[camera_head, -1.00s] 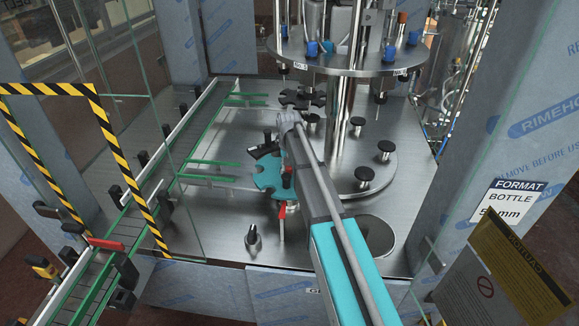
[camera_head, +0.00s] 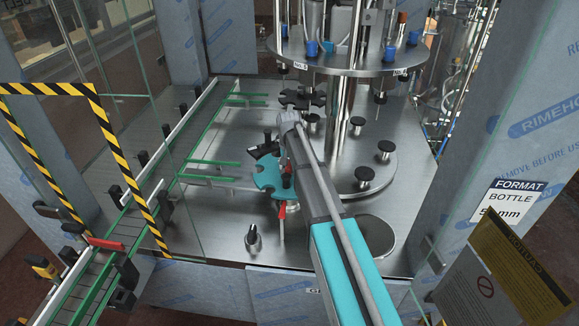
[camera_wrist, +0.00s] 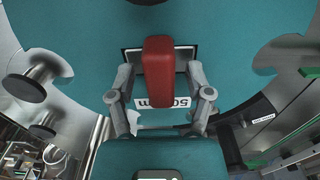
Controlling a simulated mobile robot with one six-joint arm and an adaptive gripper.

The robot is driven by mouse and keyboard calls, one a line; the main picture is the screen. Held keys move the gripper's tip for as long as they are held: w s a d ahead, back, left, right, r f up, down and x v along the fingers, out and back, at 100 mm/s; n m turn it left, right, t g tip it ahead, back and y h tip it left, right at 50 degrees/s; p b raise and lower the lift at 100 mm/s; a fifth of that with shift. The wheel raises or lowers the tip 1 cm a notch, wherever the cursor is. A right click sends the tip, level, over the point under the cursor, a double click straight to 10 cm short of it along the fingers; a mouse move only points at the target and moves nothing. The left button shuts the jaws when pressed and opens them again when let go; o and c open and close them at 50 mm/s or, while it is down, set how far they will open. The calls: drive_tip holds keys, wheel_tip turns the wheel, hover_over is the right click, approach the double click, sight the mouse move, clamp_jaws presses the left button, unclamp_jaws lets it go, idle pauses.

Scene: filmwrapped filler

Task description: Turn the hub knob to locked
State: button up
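In the wrist view, a red, block-shaped knob (camera_wrist: 158,70) stands above a teal star wheel (camera_wrist: 232,45). My gripper (camera_wrist: 160,82) has one grey finger on each side of the knob, with a narrow gap showing on both sides. It appears open around the knob and not clamped. A partly covered white label lies behind the knob. In the head view, the teal star wheel (camera_head: 271,177) is partly behind my arm, and my gripper's fingers cannot be made out. No lock mark can be read.
A conveyor (camera_head: 145,200) with green and white rails runs along the left. A red lever (camera_head: 282,215) hangs below the star wheel. A small dark knob (camera_head: 253,238) stands on the front deck. Black-capped posts (camera_head: 364,174) stand to the right, under the round upper plate (camera_head: 345,62).

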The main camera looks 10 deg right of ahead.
sight(289, 164)
drive_tip(key=shift+n, duration=0.5)
drive_tip(key=n, duration=0.3)
drive_tip(key=shift+n, duration=0.3)
drive_tip(key=n, duration=0.5)
wheel_tip(289, 164, up, 14)
drive_tip(key=p, duration=1.4)
drive_tip(key=s+f+m+b, duration=0.1)
drive_tip(key=s+f+b, duration=0.6)
drive_tip(key=s+b, duration=0.1)
drive_tip(key=s+f+m+b, duration=0.2)
drive_tip(key=s+f+b, duration=0.5)
drive_tip(key=s, duration=0.3)
drive_tip(key=s+f+m+b, duration=0.2)
drive_tip(key=s+f+b, duration=0.6)
drive_tip(key=s+f, duration=0.1)
drive_tip(key=shift+s+f+b, duration=0.1)
drive_tip(key=shift+f+b, duration=0.15)
drive_tip(key=shift+b, duration=0.05)
drive_tip(key=shift+s+d+f+m+b, duration=0.1)
drive_tip(key=shift+s+f+m+b, duration=0.35)
drive_tip(key=shift+s, duration=0.2)
drive_tip(key=shift+s+f, duration=0.1)
